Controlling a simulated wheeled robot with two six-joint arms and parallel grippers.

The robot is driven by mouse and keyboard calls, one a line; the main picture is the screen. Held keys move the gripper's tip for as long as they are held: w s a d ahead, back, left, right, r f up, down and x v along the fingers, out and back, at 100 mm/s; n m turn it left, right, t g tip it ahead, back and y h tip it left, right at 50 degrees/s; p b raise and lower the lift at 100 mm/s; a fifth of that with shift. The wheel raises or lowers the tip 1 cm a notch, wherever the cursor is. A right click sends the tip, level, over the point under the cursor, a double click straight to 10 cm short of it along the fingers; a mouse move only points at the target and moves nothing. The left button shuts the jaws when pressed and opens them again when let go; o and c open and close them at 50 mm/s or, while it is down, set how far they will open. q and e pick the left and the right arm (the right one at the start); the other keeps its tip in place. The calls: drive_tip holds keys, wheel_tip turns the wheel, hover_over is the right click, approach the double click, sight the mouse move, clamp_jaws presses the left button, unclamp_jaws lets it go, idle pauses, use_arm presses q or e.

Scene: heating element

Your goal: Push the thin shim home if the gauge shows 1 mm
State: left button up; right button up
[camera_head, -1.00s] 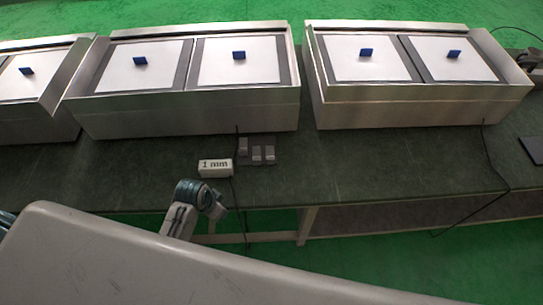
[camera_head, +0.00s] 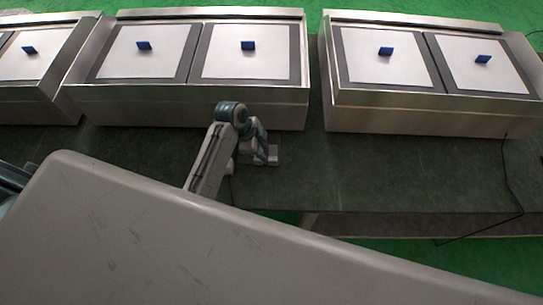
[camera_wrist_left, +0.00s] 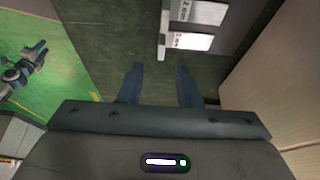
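My left gripper (camera_head: 256,153) is over the bench at the small dark plate (camera_head: 274,152), whose right edge shows beside it. In the left wrist view my left gripper (camera_wrist_left: 160,78) is open, with nothing between its fingers. Beyond the fingertips are two white labelled pieces, an upper one (camera_wrist_left: 200,12) and a lower one (camera_wrist_left: 190,42), on a dark plate (camera_wrist_left: 232,30). The white "1 mm" block seen earlier is hidden behind my left arm. My right gripper (camera_wrist_left: 36,54) shows small at the left wrist view's left edge; its opening is unclear.
Metal housings with white panels and blue handles stand along the back, including the middle one (camera_head: 190,108) and the right one (camera_head: 420,118).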

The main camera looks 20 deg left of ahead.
sight(271, 160)
use_arm(q)
drive_tip(key=x, duration=0.3)
drive_tip(key=shift+d+f, duration=0.15)
drive_tip(key=shift+f, duration=0.1)
drive_tip(key=x, duration=0.2)
drive_tip(key=shift+w+f, duration=0.25)
drive_tip(key=shift+f, duration=0.1)
drive_tip(key=shift+d+f, duration=0.25)
drive_tip(key=shift+f, duration=0.3)
use_arm(e)
drive_tip(key=shift+w+a+r, duration=0.15)
drive_tip(key=shift+a+r, duration=0.15)
drive_tip(key=shift+a, duration=0.1)
use_arm(q)
clamp_jaws()
use_arm(e)
drive_tip(key=shift+d, duration=0.25)
